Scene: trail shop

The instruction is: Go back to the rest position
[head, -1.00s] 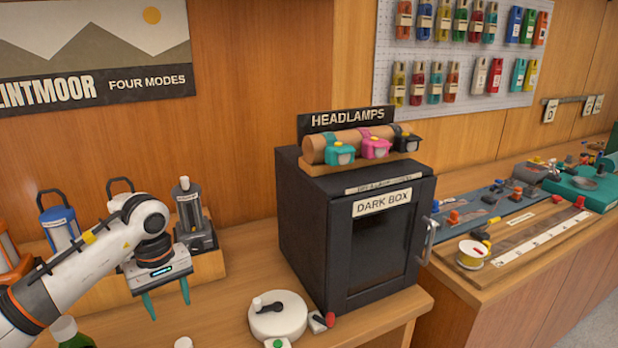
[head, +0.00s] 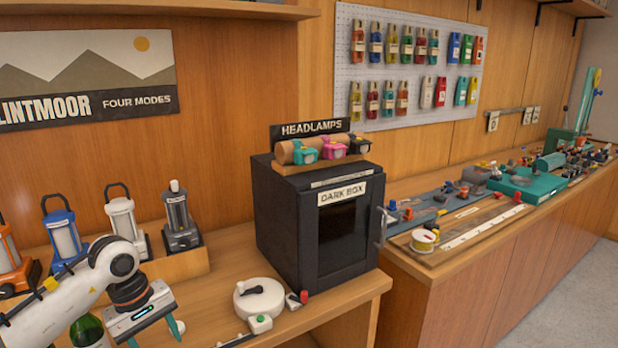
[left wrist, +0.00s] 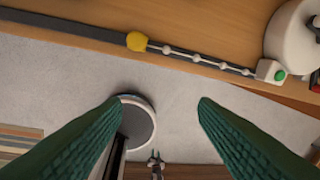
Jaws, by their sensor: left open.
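My left arm comes in from the lower left in the head view. Its gripper (head: 158,333) hangs at the front of the wooden counter, left of the round white device (head: 260,301), with its green fingers partly cut off by the frame's bottom edge. In the left wrist view the two green fingers (left wrist: 160,110) are spread apart with nothing between them. Beneath them are the floor and the counter's front edge. My right gripper is not in view.
Several lanterns (head: 180,220) stand on a wooden step behind my left arm. A green bottle (head: 88,331) is close by the arm. The black dark box (head: 280,225) stands on the counter to the right. A strip with a yellow knob (left wrist: 137,41) lies along the counter edge.

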